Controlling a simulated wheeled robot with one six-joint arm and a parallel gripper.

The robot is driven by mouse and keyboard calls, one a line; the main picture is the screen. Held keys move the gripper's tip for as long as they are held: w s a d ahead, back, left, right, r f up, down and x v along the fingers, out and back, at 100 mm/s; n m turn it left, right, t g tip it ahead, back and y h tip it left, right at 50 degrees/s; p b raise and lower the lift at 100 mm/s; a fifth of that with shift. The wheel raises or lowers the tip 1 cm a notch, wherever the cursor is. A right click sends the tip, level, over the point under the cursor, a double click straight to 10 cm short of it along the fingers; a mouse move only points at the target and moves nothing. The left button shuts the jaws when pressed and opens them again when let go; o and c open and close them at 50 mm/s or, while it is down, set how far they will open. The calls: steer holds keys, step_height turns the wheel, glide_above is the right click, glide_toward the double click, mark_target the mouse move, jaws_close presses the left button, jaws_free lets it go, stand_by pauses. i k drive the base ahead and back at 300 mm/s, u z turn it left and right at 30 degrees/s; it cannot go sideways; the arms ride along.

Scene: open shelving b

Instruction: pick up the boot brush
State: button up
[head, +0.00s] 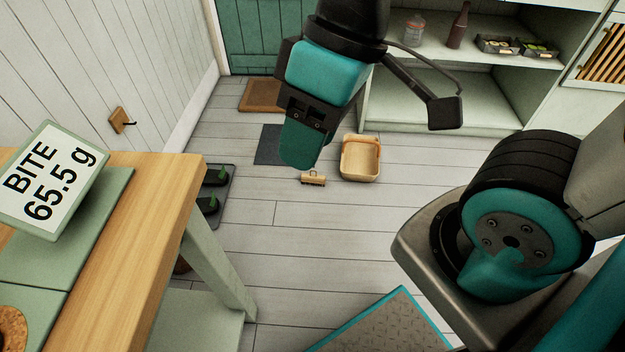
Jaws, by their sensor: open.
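The boot brush (313,179) lies on the grey plank floor in the middle of the head view. It is small, with a tan wooden body, and what looks like a handle or loop stands on top. My gripper (300,160) hangs in the upper middle of the view and points down. In the picture its tip is just above the brush, but it seems nearer the camera, and I cannot tell the height between them. The gripper is open. I see no object in it. Its fingers partly overlap one another from this angle.
A tan basket (360,158) stands right of the brush. A dark mat (270,146) and a brown doormat (262,95) lie behind. A boot tray (228,185) holds dark boots at left. A wooden table (130,225) fills the left; open shelving (400,95) stands behind.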

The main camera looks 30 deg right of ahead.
mark_target(311, 178)
steer(key=k, duration=0.65)
steer(key=z, duration=0.45)
steer(key=i, duration=1.3)
steer(key=u, duration=0.4)
